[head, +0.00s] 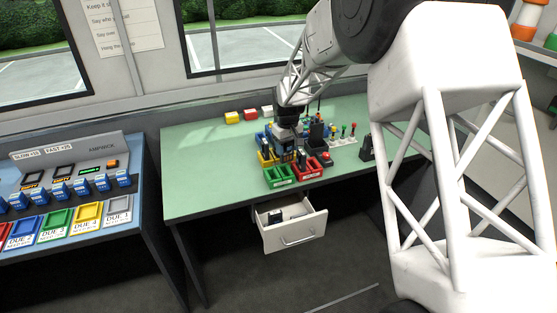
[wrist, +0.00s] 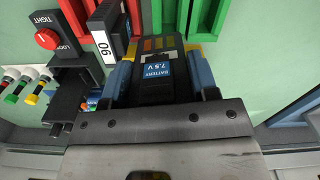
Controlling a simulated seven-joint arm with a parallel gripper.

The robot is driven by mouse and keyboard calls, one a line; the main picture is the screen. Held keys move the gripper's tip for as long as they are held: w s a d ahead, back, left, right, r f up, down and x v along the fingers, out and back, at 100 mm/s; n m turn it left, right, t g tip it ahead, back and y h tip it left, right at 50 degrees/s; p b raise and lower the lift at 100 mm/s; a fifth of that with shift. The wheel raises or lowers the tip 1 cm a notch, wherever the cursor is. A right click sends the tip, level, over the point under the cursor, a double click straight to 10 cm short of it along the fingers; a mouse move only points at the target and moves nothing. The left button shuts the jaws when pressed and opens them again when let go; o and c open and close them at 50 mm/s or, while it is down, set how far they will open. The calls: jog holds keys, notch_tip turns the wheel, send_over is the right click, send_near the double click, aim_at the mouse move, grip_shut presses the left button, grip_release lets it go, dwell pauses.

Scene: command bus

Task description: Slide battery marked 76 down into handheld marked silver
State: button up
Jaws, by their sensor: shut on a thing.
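My gripper (head: 287,133) is over the middle of the green table (head: 190,180), pointing down among colored trays. In the wrist view, my gripper (wrist: 163,85) is shut on a dark battery (wrist: 158,88) with a blue label reading "BATTERY 7.5 V". Blue-padded fingers press its left and right sides. The number 76 does not show. A dark item with a white tag reading 90 or 06 (wrist: 102,45) stands just left of the battery. A handheld marked silver cannot be made out in either view.
Green trays (head: 279,175) and red trays (head: 308,170) stand at the table's front, above an open drawer (head: 290,222). A black fixture with a red knob (wrist: 46,39) is at the wrist view's left. A blue charger bench (head: 70,190) stands at left.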

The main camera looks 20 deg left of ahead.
jog(key=w+d+r+m, duration=0.1)
jog(key=w+d+r, duration=0.1)
jog(key=w, duration=0.7)
jog(key=w+d+r+m, duration=0.1)
jog(key=w+d+r, duration=0.1)
jog(key=w, duration=0.7)
jog(key=shift+w+d+r, duration=0.3)
jog(key=shift+w+d, duration=0.05)
jog(key=shift+d, duration=0.55)
jog(key=shift+f, duration=0.2)
